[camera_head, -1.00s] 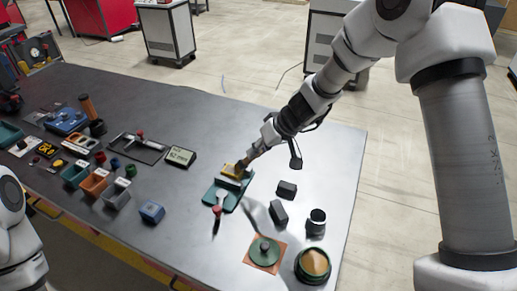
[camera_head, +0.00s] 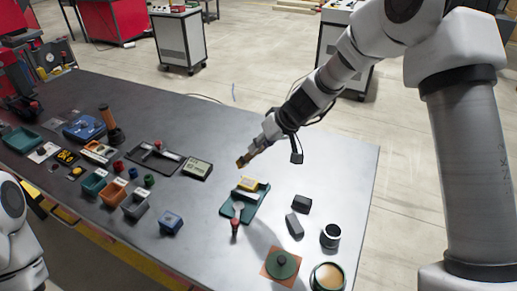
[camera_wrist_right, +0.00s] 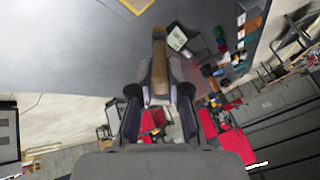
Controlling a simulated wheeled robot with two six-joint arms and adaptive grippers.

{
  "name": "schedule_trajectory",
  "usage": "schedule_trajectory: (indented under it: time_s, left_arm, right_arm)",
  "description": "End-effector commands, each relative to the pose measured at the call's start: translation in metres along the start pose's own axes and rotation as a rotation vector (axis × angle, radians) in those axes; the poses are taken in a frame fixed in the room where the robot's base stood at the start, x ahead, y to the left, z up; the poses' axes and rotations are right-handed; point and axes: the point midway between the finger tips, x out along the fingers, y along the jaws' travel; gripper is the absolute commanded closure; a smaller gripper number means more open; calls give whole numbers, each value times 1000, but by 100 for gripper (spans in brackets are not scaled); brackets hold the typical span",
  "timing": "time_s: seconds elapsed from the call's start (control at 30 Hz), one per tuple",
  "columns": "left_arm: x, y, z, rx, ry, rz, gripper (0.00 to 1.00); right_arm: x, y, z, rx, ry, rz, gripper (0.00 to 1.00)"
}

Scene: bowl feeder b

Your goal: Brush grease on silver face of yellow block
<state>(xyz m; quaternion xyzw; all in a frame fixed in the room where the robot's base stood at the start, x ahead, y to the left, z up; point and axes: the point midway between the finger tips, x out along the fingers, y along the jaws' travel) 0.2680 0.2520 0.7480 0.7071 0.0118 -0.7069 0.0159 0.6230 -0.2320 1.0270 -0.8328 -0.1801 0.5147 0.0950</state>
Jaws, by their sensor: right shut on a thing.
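The yellow block (camera_head: 249,183) sits in a green fixture (camera_head: 231,209) with a red-tipped lever, near the middle of the table. A pale strip shows along the block's near side; I cannot tell whether grease is on it. My right gripper (camera_head: 248,155) is shut on a brush (camera_head: 240,163) with a brown end, up and left of the block in the head view and apart from it. In the right wrist view the brush (camera_wrist_right: 159,47) points out from between the fingers (camera_wrist_right: 159,86). My left gripper is out of view.
A round green pot (camera_head: 328,276) with tan contents stands at the near right. Close by are a green disc on an orange mat (camera_head: 269,275), a dark cup (camera_head: 331,236) and dark blocks (camera_head: 301,204). Bins (camera_head: 136,205) and a display (camera_head: 197,169) lie left.

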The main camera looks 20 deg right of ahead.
Motion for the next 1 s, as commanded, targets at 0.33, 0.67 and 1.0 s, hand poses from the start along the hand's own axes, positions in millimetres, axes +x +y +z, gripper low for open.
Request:
schedule_trajectory:
  time_s: [0.33, 0.67, 1.0]
  left_arm:
    - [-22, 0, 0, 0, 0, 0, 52]
    - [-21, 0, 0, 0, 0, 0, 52]
    - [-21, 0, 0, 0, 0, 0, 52]
  right_arm:
    - [-23, -8, -15, 4, 2, 2, 100]
    - [-23, -8, -16, 4, 2, 2, 100]
    - [-24, -8, -16, 5, 2, 2, 100]
